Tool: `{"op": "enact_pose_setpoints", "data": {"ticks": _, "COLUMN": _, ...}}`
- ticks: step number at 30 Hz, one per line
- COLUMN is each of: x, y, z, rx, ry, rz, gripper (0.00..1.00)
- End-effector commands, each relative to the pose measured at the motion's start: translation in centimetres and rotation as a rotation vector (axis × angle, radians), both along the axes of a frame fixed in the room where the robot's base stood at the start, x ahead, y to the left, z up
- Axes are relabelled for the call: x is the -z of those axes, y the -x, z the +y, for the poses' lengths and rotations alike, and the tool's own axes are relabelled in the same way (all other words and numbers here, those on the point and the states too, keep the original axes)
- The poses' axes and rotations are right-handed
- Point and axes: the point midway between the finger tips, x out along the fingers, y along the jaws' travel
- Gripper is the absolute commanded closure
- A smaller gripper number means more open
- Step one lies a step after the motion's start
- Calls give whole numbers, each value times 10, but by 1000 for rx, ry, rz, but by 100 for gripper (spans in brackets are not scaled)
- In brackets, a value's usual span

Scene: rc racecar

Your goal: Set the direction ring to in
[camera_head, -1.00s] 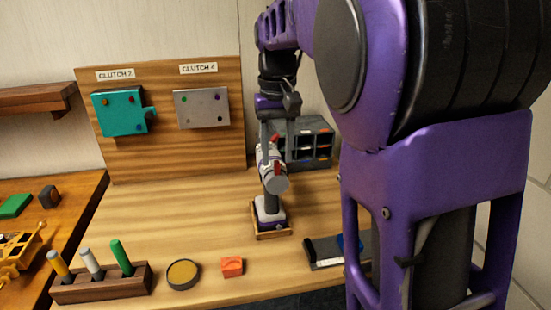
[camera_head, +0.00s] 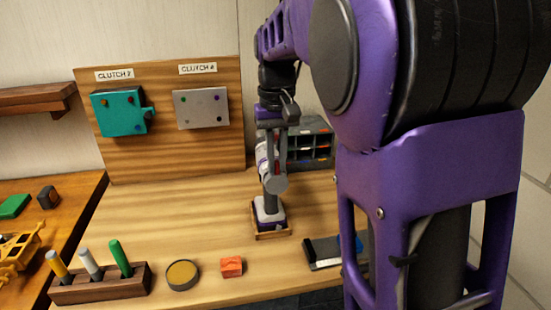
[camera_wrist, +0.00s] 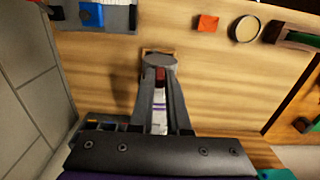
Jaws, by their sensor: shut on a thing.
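A white, grey and purple drill (camera_head: 262,161) stands upright in a small wooden holder (camera_head: 271,236) on the bench. In the wrist view, its white body with purple stripes (camera_wrist: 160,112) lies between my fingers, with a red part (camera_wrist: 160,74) near the fingertips and a round grey end (camera_wrist: 160,60) beyond. My gripper (camera_head: 271,178) reaches down on the drill, and it also shows in the wrist view (camera_wrist: 161,78). It is shut on the drill around the red part. The fingers hide most of that part in the head view. I cannot read any direction mark.
A grey drawer cabinet (camera_head: 311,146) stands behind the drill. In front lie an orange block (camera_head: 232,267), a round dark tin (camera_head: 183,275) and a wooden rack (camera_head: 100,285) with several handles. A board at the back carries a teal box (camera_head: 120,112) and a grey box (camera_head: 201,109).

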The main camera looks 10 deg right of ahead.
Motion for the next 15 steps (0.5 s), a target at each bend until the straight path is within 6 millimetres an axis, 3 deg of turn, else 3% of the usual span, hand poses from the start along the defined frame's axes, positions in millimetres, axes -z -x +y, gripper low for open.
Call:
{"op": "enact_pose_setpoints", "data": {"ticks": 8, "x": -1, "y": 0, "z": -4, "rx": 3, "ry": -42, "rz": 0, "gripper": 100}}
{"op": "enact_pose_setpoints", "data": {"ticks": 15, "x": 1, "y": 0, "z": -13, "rx": 6, "ry": -180, "rz": 1, "gripper": 100}}
